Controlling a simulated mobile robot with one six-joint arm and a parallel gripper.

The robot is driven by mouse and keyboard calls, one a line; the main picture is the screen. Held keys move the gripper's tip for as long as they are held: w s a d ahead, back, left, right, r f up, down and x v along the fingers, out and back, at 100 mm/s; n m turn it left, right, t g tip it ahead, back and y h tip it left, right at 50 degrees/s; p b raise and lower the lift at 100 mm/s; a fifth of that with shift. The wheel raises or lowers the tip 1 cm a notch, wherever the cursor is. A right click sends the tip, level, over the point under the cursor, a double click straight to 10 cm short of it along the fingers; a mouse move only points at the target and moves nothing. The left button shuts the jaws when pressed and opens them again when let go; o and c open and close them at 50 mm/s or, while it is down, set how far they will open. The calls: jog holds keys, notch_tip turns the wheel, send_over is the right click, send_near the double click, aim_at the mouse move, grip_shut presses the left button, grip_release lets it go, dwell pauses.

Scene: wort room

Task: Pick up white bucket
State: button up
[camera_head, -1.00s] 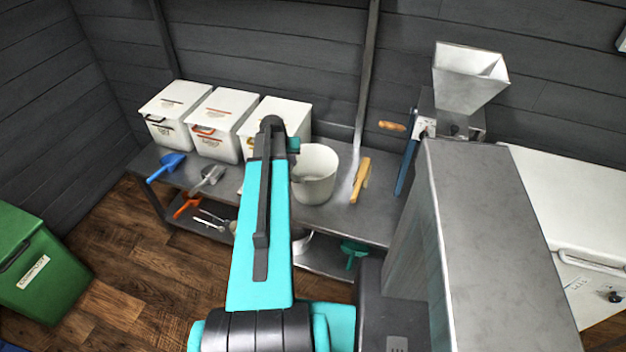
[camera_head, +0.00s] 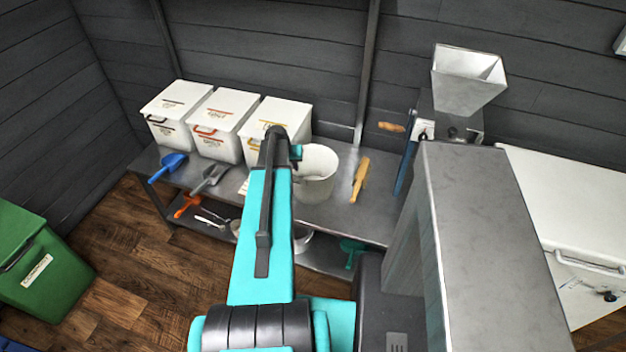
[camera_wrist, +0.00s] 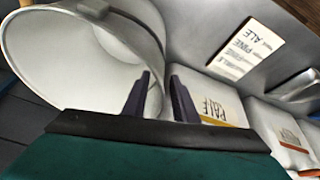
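The white bucket (camera_head: 318,178) stands upright on the metal bench, just right of my arm's end in the head view. It fills the upper left of the wrist view, where its open mouth and pale inside (camera_wrist: 75,60) show. My gripper (camera_wrist: 160,92) is open, with its two dark fingers apart. In the wrist view, one finger overlaps the bucket's mouth and the other lies to the right of its rim. The bucket's wall appears to pass between or behind the fingers; I cannot tell whether they touch it. In the head view my arm hides the bucket's left edge.
Several white lidded bins (camera_head: 225,115) stand left of the bucket on the bench (camera_head: 335,218). A blue scoop (camera_head: 167,167) and a grey scoop (camera_head: 210,178) lie in front. A wooden-handled brush (camera_head: 360,180) lies right of the bucket. A mill with a metal hopper (camera_head: 465,85) stands farther right.

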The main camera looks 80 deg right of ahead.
jog(key=shift+c, duration=0.2)
grip_shut()
dwell(1.3)
